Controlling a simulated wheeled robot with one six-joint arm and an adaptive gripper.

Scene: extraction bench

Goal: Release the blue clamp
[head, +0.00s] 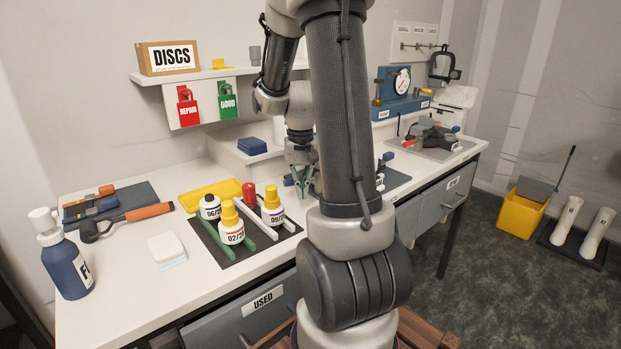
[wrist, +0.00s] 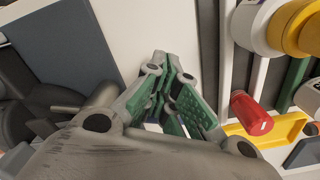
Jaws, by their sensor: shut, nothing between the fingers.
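My gripper (head: 303,181), with green finger pads, is low over the bench just left of my arm's thick link. In the wrist view its fingers (wrist: 170,65) come together with nothing between them. A blue handle-like part (head: 387,157), which may belong to the blue clamp, shows just right of my arm above a dark mat (head: 398,180); the arm hides much of that spot. A grey fixture (head: 433,136) with a red handle and a blue knob (head: 455,129) stands further right. I cannot tell which blue part is the clamp's. Dark rounded parts (wrist: 25,95) show left in the wrist view.
Several bottles (head: 231,228), a red-capped item (head: 249,193) and a yellow tray (head: 210,192) stand left of my gripper. The red item also shows close by in the wrist view (wrist: 251,113). A blue gauge stand (head: 398,100) is at the back.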

